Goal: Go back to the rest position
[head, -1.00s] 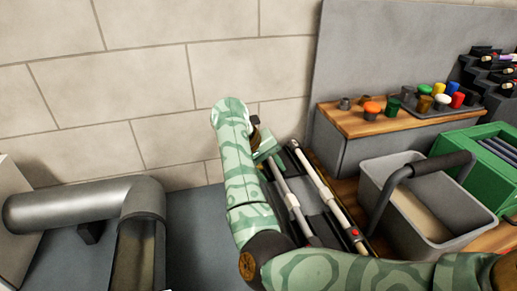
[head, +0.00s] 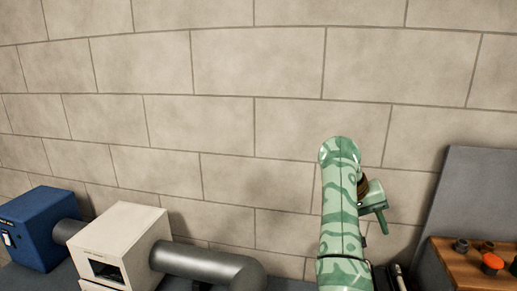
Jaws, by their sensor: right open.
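My right arm rises at the right of the head view in green camouflage pattern. Its gripper (head: 376,212) is raised in front of the block wall, with one thin green finger pointing down. The gripper is open and nothing shows in it. Part of the gripper is hidden behind the arm. My left gripper is not in view.
A grey duct pipe (head: 205,265) runs from a white box (head: 125,250) at the lower left, beside a blue unit (head: 40,228). A wooden-topped shelf (head: 465,268) with small caps stands at the lower right, before a grey panel (head: 485,205). The wall (head: 220,110) fills the rest.

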